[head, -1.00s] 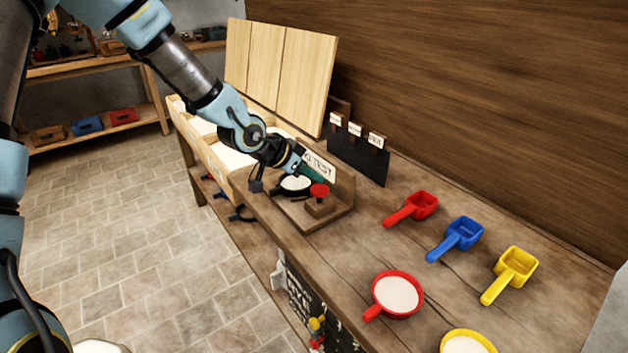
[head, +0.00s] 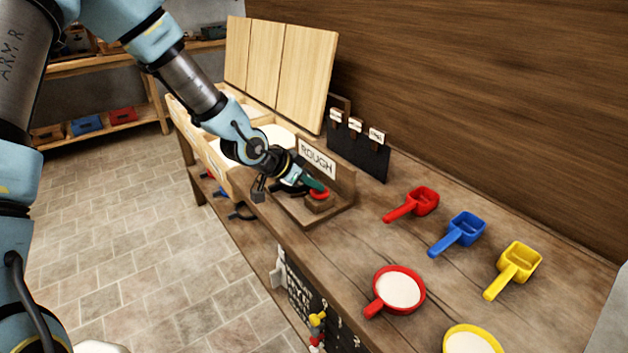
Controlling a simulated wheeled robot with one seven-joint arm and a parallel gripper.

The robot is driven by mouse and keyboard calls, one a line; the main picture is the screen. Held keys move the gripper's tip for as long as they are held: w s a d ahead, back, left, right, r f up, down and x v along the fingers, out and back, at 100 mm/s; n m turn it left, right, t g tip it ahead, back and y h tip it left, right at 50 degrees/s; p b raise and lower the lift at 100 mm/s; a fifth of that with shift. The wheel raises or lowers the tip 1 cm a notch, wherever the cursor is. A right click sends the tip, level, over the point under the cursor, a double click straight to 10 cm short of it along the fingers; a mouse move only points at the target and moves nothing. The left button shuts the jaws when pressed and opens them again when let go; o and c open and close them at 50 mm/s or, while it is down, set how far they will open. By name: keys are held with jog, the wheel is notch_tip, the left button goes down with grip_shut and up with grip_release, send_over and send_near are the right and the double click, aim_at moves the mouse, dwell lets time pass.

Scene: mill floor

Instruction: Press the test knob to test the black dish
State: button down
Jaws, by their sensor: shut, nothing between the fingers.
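The test knob (head: 321,194) is a red knob on a small wooden block of the test stand (head: 335,213). My gripper (head: 318,186) is shut and empty, its tips right at the top of the knob, seemingly touching it. The sign (head: 317,158) at the back of the stand reads "ROUGH". The black dish (head: 284,189) is mostly hidden behind my gripper; only a dark bit of it shows on the stand.
Red (head: 412,203), blue (head: 458,235) and yellow (head: 513,270) scoops lie on the bench. A red dish (head: 375,305) and a yellow dish (head: 472,330) of white powder stand nearer. Wooden bins (head: 207,150) with raised lids are behind the stand.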

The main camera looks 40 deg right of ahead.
jog(key=shift+a+f, duration=0.2)
jog(key=shift+f, duration=0.05)
dwell(0.4)
